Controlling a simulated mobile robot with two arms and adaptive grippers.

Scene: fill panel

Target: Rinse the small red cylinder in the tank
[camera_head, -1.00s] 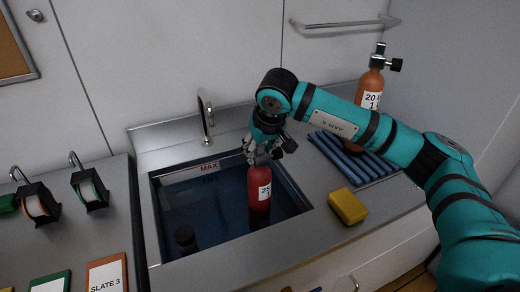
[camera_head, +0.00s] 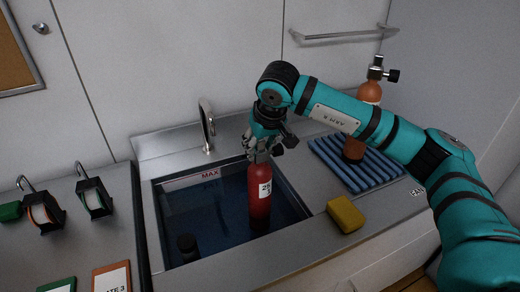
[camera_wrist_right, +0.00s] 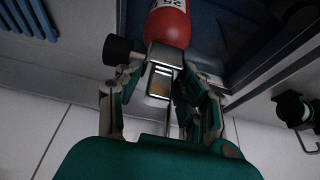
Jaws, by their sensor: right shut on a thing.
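The small red cylinder (camera_head: 260,197) with a white label hangs upright in the tank (camera_head: 290,190), its lower end at or in the dark blue water. My right gripper (camera_head: 262,152) is shut on the valve at its top. In the right wrist view the red cylinder (camera_wrist_right: 168,24) sits beyond the right gripper (camera_wrist_right: 160,85), whose fingers close around the metal valve with a black knob. How deep the cylinder's base sits is hard to tell. My left gripper is not in view.
A faucet (camera_head: 207,125) stands behind the tank. A dark cylinder top (camera_head: 187,245) shows at the tank's front left. A yellow sponge (camera_head: 346,214) lies right of the tank. An orange cylinder (camera_head: 356,146) stands on a blue ribbed mat (camera_head: 345,172).

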